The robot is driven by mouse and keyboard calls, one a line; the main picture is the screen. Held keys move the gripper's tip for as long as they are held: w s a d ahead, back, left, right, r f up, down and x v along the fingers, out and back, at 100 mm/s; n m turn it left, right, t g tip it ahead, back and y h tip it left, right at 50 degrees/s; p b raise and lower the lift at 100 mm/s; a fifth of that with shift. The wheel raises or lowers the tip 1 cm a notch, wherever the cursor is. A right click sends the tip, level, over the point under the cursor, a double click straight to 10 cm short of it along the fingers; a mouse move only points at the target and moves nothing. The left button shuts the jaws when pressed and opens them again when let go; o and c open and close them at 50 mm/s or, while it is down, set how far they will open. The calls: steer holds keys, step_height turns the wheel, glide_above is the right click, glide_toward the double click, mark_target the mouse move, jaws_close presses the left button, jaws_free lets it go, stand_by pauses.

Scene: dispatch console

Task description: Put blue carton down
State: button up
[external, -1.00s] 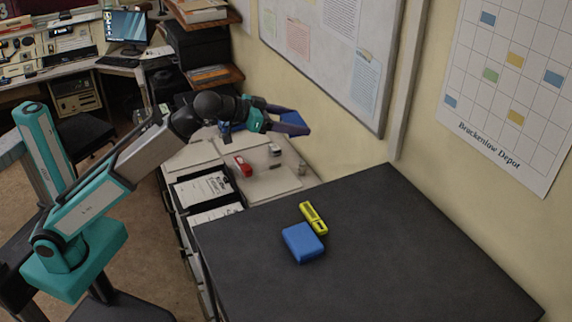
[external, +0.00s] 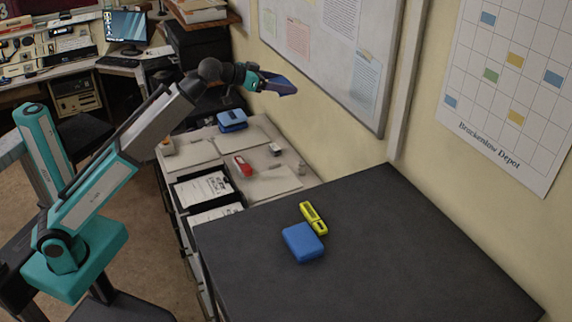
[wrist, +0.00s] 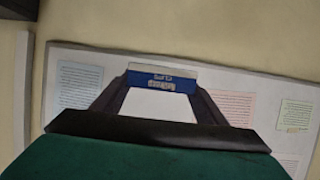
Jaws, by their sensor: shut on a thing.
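My gripper (external: 281,87) is raised in front of the wall and whiteboard, above and beyond the back counter. It is shut on the blue carton (wrist: 160,81), which shows in the wrist view between the two dark fingers. The carton has a blue side with a small label and a white face. In the external view the fingers mostly hide it. The carton is clear of every surface.
The dark tabletop (external: 400,270) holds a blue box (external: 303,242) and a yellow device (external: 313,217); its right part is bare. The counter (external: 215,136) behind carries a blue item (external: 232,120), a red item (external: 243,166), papers and clipboards. The whiteboard (external: 335,60) is close to my gripper.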

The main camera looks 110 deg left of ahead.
glide_above(282, 190)
step_height(282, 190, down, 34)
stand_by(0.4)
steer(key=shift+d, duration=0.1)
steer(key=shift+f, duration=0.15)
steer(key=shift+f+p, duration=0.5)
steer(key=shift+f, duration=2.5)
steer(key=shift+f+p, duration=0.35)
steer(key=shift+f, duration=1.55)
steer(key=shift+f, duration=0.15)
steer(key=o, duration=1.1)
